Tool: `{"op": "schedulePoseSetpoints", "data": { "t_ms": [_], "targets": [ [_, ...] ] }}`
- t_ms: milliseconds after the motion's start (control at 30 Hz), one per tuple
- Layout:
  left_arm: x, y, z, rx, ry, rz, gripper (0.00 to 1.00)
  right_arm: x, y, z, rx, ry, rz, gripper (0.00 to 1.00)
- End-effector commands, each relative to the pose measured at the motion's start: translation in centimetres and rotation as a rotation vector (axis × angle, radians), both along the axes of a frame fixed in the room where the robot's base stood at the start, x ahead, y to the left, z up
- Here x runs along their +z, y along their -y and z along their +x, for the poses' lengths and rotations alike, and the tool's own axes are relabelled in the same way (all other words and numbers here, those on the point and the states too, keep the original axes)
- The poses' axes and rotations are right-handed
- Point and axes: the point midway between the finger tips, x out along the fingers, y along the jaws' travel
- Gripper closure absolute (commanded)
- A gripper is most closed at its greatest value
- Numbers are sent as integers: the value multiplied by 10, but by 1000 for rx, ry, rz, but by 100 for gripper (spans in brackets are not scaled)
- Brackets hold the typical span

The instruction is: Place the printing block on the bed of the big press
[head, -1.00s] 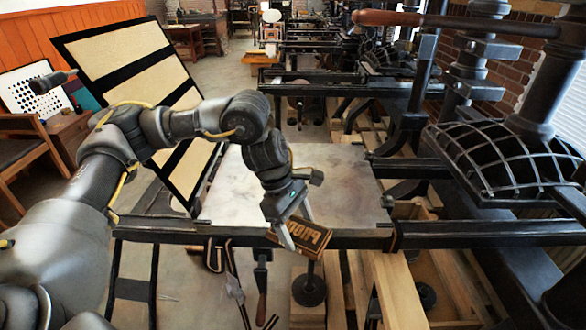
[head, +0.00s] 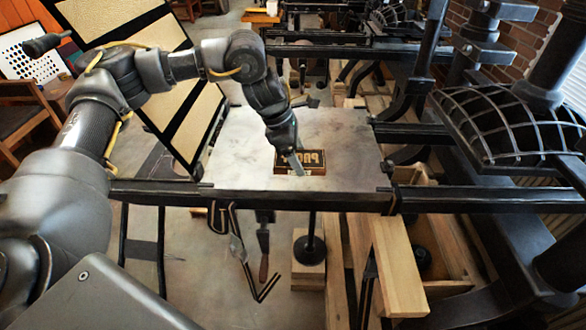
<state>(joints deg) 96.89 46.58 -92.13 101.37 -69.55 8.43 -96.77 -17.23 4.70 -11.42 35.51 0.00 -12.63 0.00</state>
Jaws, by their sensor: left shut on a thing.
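The printing block (head: 312,160) is a small brown wooden block with a dark face and raised, mirrored pale letters. It is over the pale flat bed (head: 345,140) of the big press, near the bed's front edge. My left gripper (head: 297,165) reaches down from above and is shut on the block's left part. The block looks close to level. I cannot tell whether its underside touches the bed. My right gripper is not in view.
A black rail (head: 260,199) runs along the bed's front. The open panelled frame (head: 165,85) of the press leans up at the left. A dark domed part with a lattice (head: 510,125) stands at the right. The bed around the block is bare.

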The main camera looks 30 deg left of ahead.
Motion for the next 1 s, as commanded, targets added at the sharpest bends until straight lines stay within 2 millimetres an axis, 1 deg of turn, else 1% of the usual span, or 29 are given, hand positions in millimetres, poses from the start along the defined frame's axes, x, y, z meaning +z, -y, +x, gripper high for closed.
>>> {"op": "schedulePoseSetpoints", "data": {
  "t_ms": [33,67,200,333,567,667,700,833,900,1000],
  "targets": [
    [-15,-7,9,6,1,-1,60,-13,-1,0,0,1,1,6],
    [-22,-10,12,3,1,0,60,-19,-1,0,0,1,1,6],
    [-42,-22,26,1,3,-1,60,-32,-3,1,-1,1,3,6],
    [-50,-28,33,-1,2,-1,60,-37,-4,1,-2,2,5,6],
    [-52,-30,35,-1,2,-1,60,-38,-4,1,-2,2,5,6],
    [-61,-33,38,-1,2,0,60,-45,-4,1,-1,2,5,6],
    [-66,-36,41,1,3,-1,60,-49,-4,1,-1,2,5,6],
    [-89,-35,40,-3,1,0,60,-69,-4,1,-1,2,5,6],
    [-93,-35,40,-2,3,-1,60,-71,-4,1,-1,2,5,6],
    [-91,-35,40,-2,3,-2,60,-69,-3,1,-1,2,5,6]
  ]
}}
